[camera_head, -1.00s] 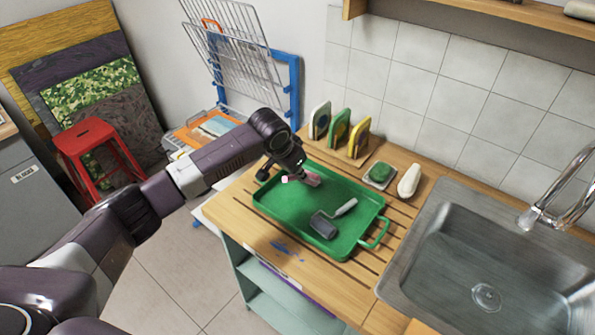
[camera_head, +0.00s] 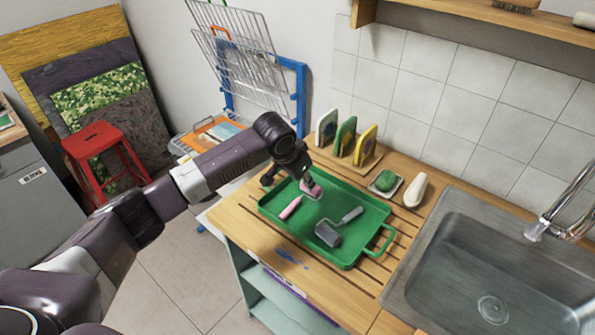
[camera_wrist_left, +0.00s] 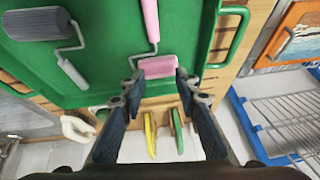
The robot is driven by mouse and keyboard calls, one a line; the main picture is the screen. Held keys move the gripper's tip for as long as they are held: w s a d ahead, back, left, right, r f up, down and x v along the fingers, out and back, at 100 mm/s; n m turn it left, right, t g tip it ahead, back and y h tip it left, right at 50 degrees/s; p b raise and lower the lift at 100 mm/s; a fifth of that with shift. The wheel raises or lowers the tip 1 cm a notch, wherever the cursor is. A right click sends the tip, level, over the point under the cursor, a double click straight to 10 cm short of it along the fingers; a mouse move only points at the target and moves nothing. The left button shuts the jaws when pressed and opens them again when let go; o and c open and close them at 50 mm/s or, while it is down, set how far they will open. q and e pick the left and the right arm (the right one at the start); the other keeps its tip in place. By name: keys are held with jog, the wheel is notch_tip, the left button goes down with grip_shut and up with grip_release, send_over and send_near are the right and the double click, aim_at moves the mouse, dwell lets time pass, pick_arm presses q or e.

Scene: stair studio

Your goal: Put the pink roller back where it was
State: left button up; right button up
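The pink roller (camera_head: 292,207) lies at the far left part of the green tray (camera_head: 350,259), its handle towards the near left edge. Its pink head (camera_wrist_left: 157,67) shows between my left fingertips in the left wrist view. My left gripper (camera_head: 305,181) is over that head, near the tray's far left edge. Its fingers (camera_wrist_left: 158,76) stand apart at the two ends of the head and look open; contact is hard to judge. A grey roller (camera_head: 328,234) with a pale handle lies beside it on the tray. My right gripper is not in view.
The sink (camera_head: 482,270) is further right. A wire rack (camera_head: 240,45) stands at the back left.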

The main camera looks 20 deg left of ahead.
pick_arm(q)
jog(key=b+v, duration=0.1)
jog(key=v, duration=1)
jog(key=shift+b, duration=0.35)
jog(key=shift+a+f, duration=0.1)
